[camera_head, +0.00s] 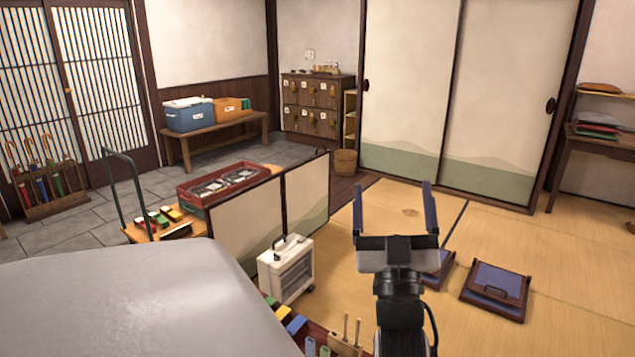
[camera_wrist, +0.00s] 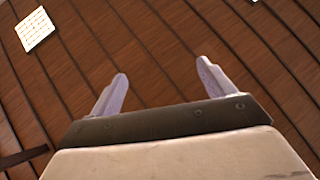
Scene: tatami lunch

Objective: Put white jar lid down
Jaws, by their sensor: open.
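My gripper (camera_head: 394,212) is raised in front of me over the tatami side of the room, its two fingers spread wide apart. Nothing is between the fingers. In the wrist view the open fingers (camera_wrist: 162,88) point at a dark brown slatted wooden surface with a white square panel at the upper left. I see no white jar lid and no jar in either view.
A white heater (camera_head: 287,268) stands on the floor left of my gripper, by a low folding screen (camera_head: 306,195). A red tray (camera_head: 225,183) stands behind the screen. Open tatami (camera_head: 570,250) lies at right.

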